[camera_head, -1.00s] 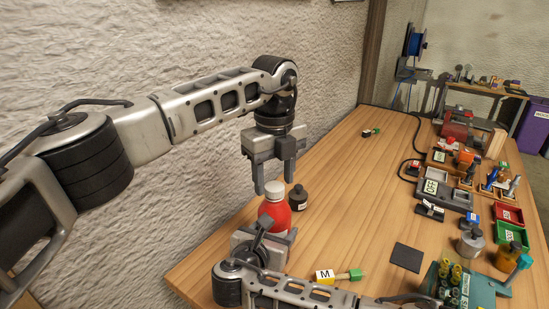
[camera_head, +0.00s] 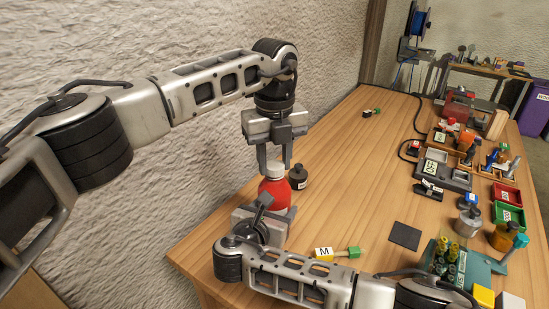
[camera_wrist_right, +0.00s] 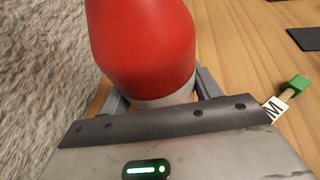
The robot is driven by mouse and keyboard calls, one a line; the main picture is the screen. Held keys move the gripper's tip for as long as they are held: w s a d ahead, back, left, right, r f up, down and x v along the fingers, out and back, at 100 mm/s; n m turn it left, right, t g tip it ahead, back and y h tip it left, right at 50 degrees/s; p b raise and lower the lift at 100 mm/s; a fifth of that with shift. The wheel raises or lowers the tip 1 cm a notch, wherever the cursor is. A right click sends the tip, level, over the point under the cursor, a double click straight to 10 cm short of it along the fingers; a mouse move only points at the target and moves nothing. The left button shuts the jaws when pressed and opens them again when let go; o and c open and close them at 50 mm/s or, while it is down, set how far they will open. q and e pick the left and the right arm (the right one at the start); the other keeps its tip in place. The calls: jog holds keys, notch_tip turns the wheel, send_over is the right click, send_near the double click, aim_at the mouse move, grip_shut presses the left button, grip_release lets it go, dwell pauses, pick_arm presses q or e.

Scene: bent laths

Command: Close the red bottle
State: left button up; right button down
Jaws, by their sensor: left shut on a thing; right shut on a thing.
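The red bottle (camera_head: 273,195) stands upright near the table's left edge; its red body and pale lower end fill the top of the right wrist view (camera_wrist_right: 145,45). A white cap (camera_head: 275,170) shows at its top. My left gripper (camera_head: 274,167) points down from above and is shut on the cap, a finger on each side. Whether the cap is fully seated cannot be told. My right gripper (camera_wrist_right: 160,97) is shut on the lower part of the bottle from the near side; its fingertips are partly hidden behind the bottle.
A small black bottle (camera_head: 298,177) stands close behind the red one on the right. Trays and tools crowd the right side. The table's middle is clear.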

pick_arm(q)
jog(key=m, duration=0.7)
jog(key=shift+m, duration=0.4)
jog(key=m, duration=0.4)
jog(key=shift+m, duration=0.3)
jog(key=m, duration=1.2)
jog(key=shift+m, duration=0.3)
jog(key=o, duration=1.1)
jog(key=shift+o, duration=0.2)
notch_tip(320, 180, up, 12)
